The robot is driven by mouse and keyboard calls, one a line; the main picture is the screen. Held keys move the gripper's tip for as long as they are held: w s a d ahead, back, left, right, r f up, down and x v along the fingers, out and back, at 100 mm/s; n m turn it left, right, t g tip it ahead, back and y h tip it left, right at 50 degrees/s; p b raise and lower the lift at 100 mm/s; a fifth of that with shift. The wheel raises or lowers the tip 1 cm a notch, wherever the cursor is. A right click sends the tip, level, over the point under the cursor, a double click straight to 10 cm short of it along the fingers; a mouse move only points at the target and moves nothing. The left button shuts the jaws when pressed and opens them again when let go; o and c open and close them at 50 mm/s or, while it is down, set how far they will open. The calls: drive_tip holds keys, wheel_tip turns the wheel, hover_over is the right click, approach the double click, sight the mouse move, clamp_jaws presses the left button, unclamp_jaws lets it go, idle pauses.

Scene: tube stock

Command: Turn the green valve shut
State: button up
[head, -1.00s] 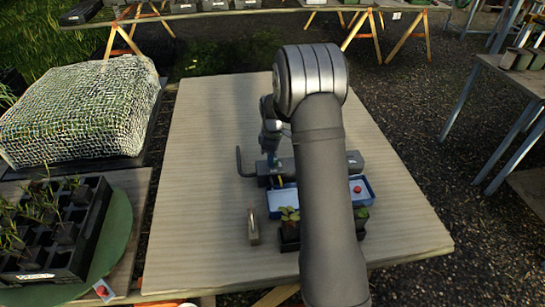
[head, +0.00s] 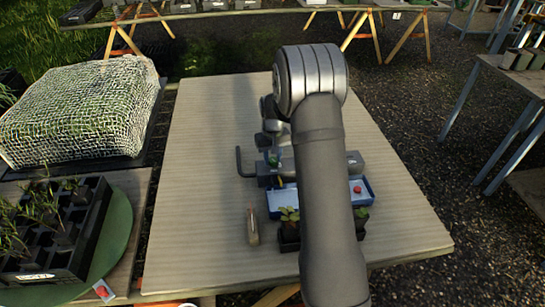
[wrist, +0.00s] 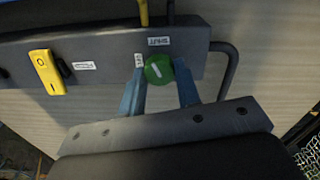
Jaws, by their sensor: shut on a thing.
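The green valve (wrist: 157,69) is a small round knob on a grey bar-shaped unit (wrist: 105,55) in the wrist view. A slanted white mark runs across its face. A label reading SHUT (wrist: 158,41) sits above it, and another small label is at its upper left. My gripper (wrist: 161,72) has its two blue-grey fingers on either side of the knob and is shut on it. In the head view my gripper (head: 270,147) is at the bar's left part, with the green valve (head: 273,161) visible at its fingertips. My arm hides part of the bar.
A yellow switch (wrist: 47,72) is on the bar, and a bent grey pipe (head: 239,160) sticks out at its left end. A blue tray (head: 369,197) with a red item lies in front. Potted seedlings (head: 289,220) and a small upright object (head: 253,227) stand nearer. The table's left side is clear.

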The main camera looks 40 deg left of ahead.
sight(273, 159)
drive_tip(key=shift+r+m, duration=0.1)
drive_tip(key=shift+m, duration=2.2)
drive_tip(key=o, duration=1)
drive_tip(key=shift+c, duration=0.2)
wheel_tip(273, 159, up, 17)
drive_tip(key=shift+r, duration=0.2)
